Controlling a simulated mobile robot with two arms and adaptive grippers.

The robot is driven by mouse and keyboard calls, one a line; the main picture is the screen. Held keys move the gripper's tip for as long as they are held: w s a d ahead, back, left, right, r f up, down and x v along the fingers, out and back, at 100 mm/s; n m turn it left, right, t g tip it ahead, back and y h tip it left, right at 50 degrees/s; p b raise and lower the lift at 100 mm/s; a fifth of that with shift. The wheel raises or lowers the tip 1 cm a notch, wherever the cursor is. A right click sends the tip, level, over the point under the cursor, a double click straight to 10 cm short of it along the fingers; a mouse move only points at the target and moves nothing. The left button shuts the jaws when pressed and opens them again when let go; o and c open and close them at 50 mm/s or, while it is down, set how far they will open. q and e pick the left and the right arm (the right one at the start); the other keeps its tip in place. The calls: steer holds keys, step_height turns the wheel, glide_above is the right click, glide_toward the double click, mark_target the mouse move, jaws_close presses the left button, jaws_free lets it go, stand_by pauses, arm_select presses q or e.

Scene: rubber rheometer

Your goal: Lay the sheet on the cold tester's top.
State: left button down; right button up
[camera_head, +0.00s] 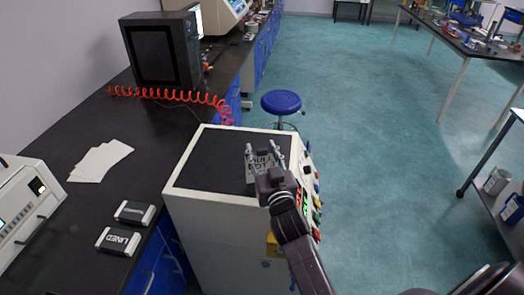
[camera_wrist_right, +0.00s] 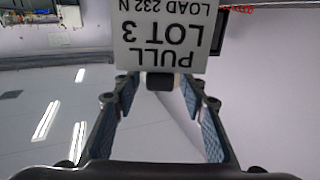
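The white sheet (camera_head: 262,161) has black print reading "PULL LOT 3" and "LOAD 232 N". It stands roughly upright above the right part of the black top (camera_head: 217,158) of the white tester (camera_head: 195,226). In the right wrist view the sheet (camera_wrist_right: 165,32) shows upside down, with a small dark block at its edge. Whether the sheet's lower edge touches the top is unclear. My left gripper is not in view.
White papers (camera_head: 100,160) and two small dark blocks, one here (camera_head: 134,213), lie on the black counter (camera_head: 75,128) at left. A white instrument (camera_head: 25,205) stands at the left edge. A red coiled hose (camera_head: 165,94) runs behind the tester. The tester's top is otherwise bare.

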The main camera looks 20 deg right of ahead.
steer(key=shift+r, duration=0.2)
steer(key=b+v, duration=0.2)
steer(key=v, duration=1)
